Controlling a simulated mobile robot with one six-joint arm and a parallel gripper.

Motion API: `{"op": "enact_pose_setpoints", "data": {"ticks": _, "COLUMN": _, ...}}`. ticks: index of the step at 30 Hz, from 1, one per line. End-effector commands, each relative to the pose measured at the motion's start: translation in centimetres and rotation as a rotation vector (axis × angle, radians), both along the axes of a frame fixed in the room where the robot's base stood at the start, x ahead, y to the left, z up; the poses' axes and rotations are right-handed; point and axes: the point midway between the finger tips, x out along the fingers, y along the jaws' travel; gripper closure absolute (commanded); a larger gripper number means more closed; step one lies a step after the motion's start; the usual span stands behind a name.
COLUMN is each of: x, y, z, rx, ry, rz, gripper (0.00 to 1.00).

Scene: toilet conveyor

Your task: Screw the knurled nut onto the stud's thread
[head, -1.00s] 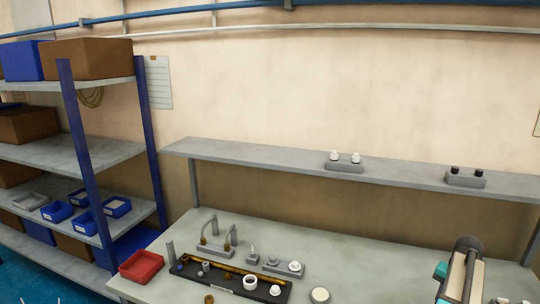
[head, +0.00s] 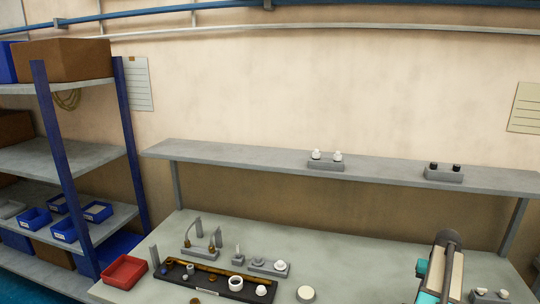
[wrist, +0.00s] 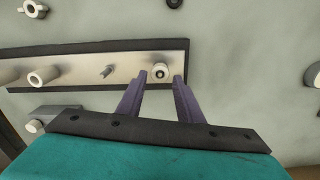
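In the wrist view my gripper (wrist: 160,79) is open, its two purple-grey fingers apart. A small pale round piece with a dark centre (wrist: 160,71), which may be the knurled nut, shows between and just beyond the fingertips. I cannot tell its depth or see knurling, and the fingers do not visibly grip it. To its left on the same pale bar (wrist: 80,70) stands a thin grey pin (wrist: 107,71) that may be the stud. Its thread is too small to make out. My gripper's fingers cannot be made out in the head view.
In the wrist view a pale hollow cylinder (wrist: 44,77) stands further left on the bar. In the head view a dark tray (head: 205,284) of parts and a red bin (head: 124,271) are on the bench (head: 350,262). A grey shelf (head: 250,155) runs above it.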

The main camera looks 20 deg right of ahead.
Motion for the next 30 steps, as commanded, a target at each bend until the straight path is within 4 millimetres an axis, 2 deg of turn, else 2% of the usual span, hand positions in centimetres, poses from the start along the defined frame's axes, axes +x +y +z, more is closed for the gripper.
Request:
{"op": "enact_pose_setpoints", "data": {"ticks": 8, "x": 0.0, "y": 0.0, "z": -0.2, "rx": 0.000, "ry": 0.000, "rz": -0.002, "gripper": 0.67}}
{"op": "enact_pose_setpoints", "data": {"ticks": 30, "x": 0.0, "y": 0.0, "z": -2.6, "rx": 0.000, "ry": 0.000, "rz": -0.003, "gripper": 0.67}}
